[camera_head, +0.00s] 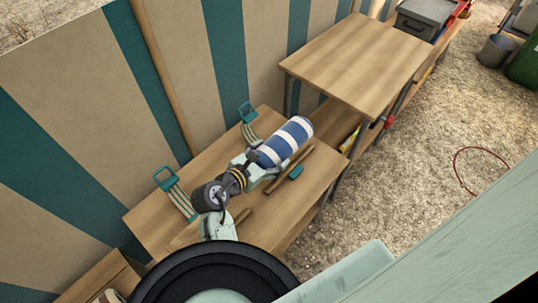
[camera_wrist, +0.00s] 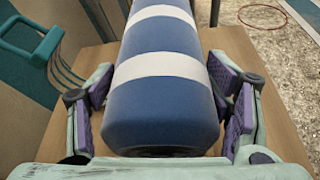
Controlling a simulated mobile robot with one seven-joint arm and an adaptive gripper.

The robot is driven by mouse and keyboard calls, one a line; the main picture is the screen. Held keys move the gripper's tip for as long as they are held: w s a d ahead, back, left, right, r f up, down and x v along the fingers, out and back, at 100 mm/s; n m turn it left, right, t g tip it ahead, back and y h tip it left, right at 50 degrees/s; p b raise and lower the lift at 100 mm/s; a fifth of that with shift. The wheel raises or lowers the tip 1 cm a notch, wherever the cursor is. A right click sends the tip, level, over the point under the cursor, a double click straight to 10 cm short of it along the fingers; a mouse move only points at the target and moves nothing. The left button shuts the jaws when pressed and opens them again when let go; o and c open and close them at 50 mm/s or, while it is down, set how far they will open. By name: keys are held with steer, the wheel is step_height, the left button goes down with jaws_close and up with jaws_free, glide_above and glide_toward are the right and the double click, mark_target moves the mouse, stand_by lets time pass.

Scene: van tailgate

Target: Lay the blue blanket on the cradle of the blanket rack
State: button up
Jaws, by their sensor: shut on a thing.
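The blue blanket (camera_head: 285,142) is a roll with white bands. My gripper (camera_head: 252,162) is shut on its near end, and the roll points away toward the upper right, over the lower wooden table. In the wrist view the blanket (camera_wrist: 160,105) lies between the purple-padded fingers (camera_wrist: 165,100). Two teal loop brackets with pale bands, one nearer (camera_head: 166,178) and one farther (camera_head: 248,112), stand along the wall side of the table.
The lower table (camera_head: 150,215) stands against the striped wall (camera_head: 80,110). A higher wooden table (camera_head: 355,60) adjoins it at the far end, with a grey box (camera_head: 421,18) beyond. Gravel ground (camera_head: 400,180) to the right is mostly open, with a red hoop (camera_head: 478,170).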

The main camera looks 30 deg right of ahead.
step_height(320, 180, down, 2)
steer(key=shift+f+b, duration=0.15)
steer(key=shift+b, duration=1.05)
steer(key=shift+f, duration=1.45)
steer(key=o, duration=1.5)
steer(key=shift+o, duration=0.2)
step_height(320, 180, up, 10)
steer(key=shift+f, duration=0.1)
